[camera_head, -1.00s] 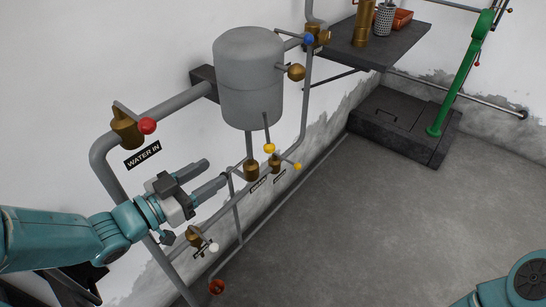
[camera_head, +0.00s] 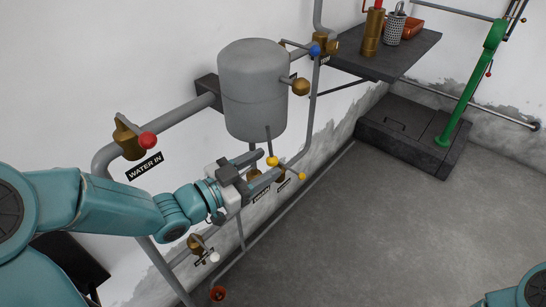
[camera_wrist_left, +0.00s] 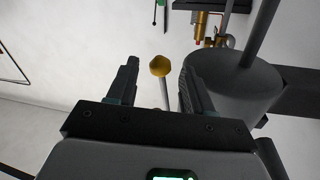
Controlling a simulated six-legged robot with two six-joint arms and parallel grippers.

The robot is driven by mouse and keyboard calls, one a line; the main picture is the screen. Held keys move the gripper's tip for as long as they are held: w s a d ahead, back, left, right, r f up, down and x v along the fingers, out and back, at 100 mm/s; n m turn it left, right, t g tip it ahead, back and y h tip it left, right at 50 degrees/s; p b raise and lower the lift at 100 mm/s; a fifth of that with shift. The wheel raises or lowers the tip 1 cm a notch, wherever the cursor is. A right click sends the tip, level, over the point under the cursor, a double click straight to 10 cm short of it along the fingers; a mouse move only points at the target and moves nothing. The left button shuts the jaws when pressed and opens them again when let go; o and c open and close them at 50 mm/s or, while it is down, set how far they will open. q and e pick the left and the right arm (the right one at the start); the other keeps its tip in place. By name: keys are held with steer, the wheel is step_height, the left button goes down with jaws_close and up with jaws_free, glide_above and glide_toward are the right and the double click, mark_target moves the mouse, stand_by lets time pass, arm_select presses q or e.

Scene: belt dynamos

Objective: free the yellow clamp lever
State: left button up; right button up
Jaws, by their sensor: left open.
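A yellow knob (camera_head: 272,161) tops a thin lever below the grey tank, among the pipes. A second yellow knob (camera_head: 301,176) sits lower and to its right; I cannot tell from labels which is the clamp lever. My left gripper (camera_head: 267,165) is open, its fingers reaching right to the upper knob. In the left wrist view one yellow knob (camera_wrist_left: 160,66) on a grey rod shows in the gap between the two fingers, with space on both sides. The brass fitting below is mostly hidden by the gripper. My right gripper is out of view.
The grey tank (camera_head: 252,90) stands close above the gripper. A red-knobbed valve (camera_head: 147,140) is at left, a blue knob (camera_head: 314,51) at upper right, a white knob (camera_head: 215,257) below. A dark shelf (camera_head: 400,55) and green post (camera_head: 468,90) are farther right. The floor is clear.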

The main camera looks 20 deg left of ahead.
mark_target(273, 161)
arm_select(q)
steer(key=shift+x, duration=1.7)
jaws_close()
steer(key=shift+f+b, duration=0.1)
steer(key=shift+b, duration=0.35)
steer(key=shift+w+d+r+m+t+h+b, duration=0.35)
steer(key=shift+w+t+h+b, duration=0.5)
steer(key=shift+b, duration=2.55)
steer(key=shift+w+d+r+m+t+h+b, duration=0.3)
steer(key=shift+w+t+h+b, duration=0.55)
steer(key=shift+b, duration=2.55)
steer(key=shift+w+d+r+m+t+h+b, duration=0.25)
steer(key=shift+w+m+t+h+b, duration=0.55)
steer(key=shift+b, duration=2.6)
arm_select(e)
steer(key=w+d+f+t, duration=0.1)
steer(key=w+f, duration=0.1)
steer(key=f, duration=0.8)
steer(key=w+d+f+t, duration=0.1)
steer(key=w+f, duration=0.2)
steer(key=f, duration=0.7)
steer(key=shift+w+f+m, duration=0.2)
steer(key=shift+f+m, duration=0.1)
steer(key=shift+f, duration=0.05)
arm_select(q)
steer(key=shift+s+r+n, duration=0.1)
steer(key=shift+s+n, duration=0.2)
steer(key=shift+n, duration=0.05)
steer(key=shift+a, duration=0.1)
